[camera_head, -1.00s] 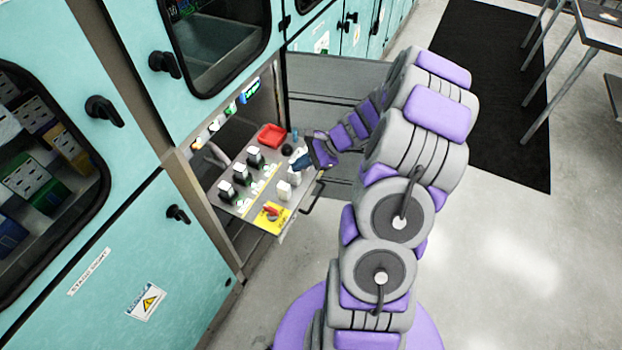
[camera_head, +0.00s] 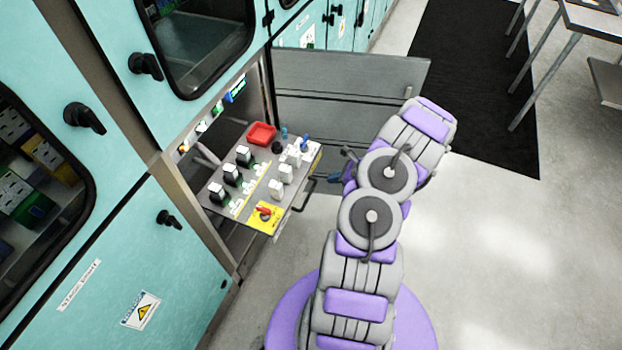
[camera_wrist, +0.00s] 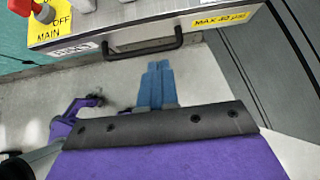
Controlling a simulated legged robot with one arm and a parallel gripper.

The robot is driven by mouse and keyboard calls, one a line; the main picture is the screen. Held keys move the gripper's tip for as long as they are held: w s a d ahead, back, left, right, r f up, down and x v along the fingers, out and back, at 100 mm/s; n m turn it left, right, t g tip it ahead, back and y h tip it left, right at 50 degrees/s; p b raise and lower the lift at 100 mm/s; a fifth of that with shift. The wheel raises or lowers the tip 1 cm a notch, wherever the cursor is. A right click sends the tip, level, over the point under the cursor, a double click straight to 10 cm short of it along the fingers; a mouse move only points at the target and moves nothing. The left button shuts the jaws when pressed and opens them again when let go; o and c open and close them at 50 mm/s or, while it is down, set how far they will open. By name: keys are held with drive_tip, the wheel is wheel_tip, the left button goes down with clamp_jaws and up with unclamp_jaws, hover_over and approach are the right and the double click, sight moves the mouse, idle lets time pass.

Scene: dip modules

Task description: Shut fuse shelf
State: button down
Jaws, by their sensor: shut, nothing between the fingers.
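The fuse shelf (camera_head: 224,208) is pulled out of the open cabinet bay, with black and white fuse modules, a red square part and a yellow plate with a red switch on top. Its front edge (camera_wrist: 185,26) and black bar handle (camera_wrist: 148,46) show in the wrist view. My gripper (camera_wrist: 157,68) has its blue fingers shut and empty, just below the handle in that view, apart from the shelf by a gap I cannot measure. In the head view my gripper (camera_head: 333,179) is partly hidden by my arm, right of the shelf front.
An open grey door panel (camera_head: 350,85) stands behind the shelf. Teal cabinets with black handles (camera_head: 168,218) line the left. A black mat (camera_head: 470,70) and a metal-legged table (camera_head: 590,25) are at the upper right. The floor at right is clear.

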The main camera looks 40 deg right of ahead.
sight(304, 179)
drive_tip(key=shift+w+a+f+b, duration=0.55)
drive_tip(key=shift+w+f, duration=0.25)
drive_tip(key=shift+w, duration=0.55)
drive_tip(key=shift+w+a+f+b, duration=0.5)
drive_tip(key=shift+w+f, duration=0.3)
drive_tip(key=shift+w, duration=0.6)
drive_tip(key=shift+w+a+f+b, duration=0.4)
drive_tip(key=shift+w+a+f, duration=0.3)
drive_tip(key=shift+w, duration=0.65)
drive_tip(key=shift+f, duration=0.1)
